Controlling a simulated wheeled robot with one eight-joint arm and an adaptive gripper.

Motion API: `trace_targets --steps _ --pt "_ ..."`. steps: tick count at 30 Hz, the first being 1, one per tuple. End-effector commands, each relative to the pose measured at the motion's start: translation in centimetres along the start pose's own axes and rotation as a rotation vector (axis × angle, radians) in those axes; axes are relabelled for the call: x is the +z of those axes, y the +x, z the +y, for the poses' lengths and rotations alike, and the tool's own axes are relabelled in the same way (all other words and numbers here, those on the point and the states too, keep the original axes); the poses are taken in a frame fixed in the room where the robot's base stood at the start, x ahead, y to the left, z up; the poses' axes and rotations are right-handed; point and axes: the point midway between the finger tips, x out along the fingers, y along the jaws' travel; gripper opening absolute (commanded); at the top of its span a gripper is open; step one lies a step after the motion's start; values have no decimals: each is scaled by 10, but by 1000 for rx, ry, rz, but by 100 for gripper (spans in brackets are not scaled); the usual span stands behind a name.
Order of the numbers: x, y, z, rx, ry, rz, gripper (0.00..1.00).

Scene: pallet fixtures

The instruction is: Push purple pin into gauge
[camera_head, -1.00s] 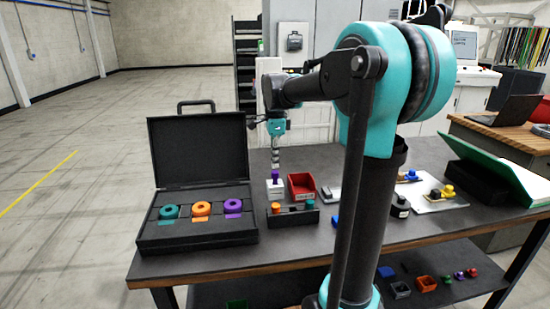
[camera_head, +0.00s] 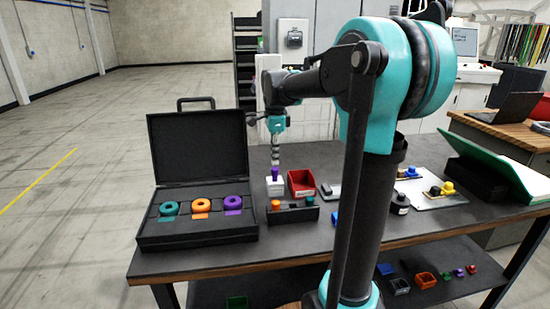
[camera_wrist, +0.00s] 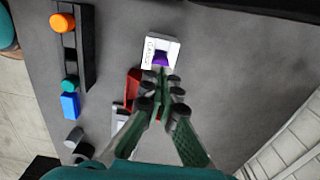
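The purple pin (camera_head: 275,173) stands upright at the white gauge block (camera_head: 275,188), its purple head showing above the top. How deep it sits cannot be told. In the wrist view the purple pin (camera_wrist: 161,59) shows just beyond my fingertips, at the lower right part of the labelled white gauge (camera_wrist: 151,50). My gripper (camera_head: 275,163) points down directly over the pin, its fingers close together. In the wrist view my gripper (camera_wrist: 161,80) looks shut with nothing seen between the fingers. Whether the tips touch the pin is not clear.
A red bin (camera_head: 301,184) stands right beside the gauge. A dark rack (camera_head: 292,214) with orange and teal pegs is in front. An open black case (camera_head: 197,232) with teal, orange and purple rings is at left. Clear tabletop lies behind the gauge.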

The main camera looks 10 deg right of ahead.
Motion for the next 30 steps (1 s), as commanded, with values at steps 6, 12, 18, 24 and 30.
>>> trace_targets --steps 6,12,18,24,30 --pt "0 0 0 0 0 0 0" --pt "0 4 0 0 0 0 0" --pt "0 10 0 0 0 0 0" --pt "0 15 0 0 0 0 0" --pt "0 18 0 0 0 0 0"
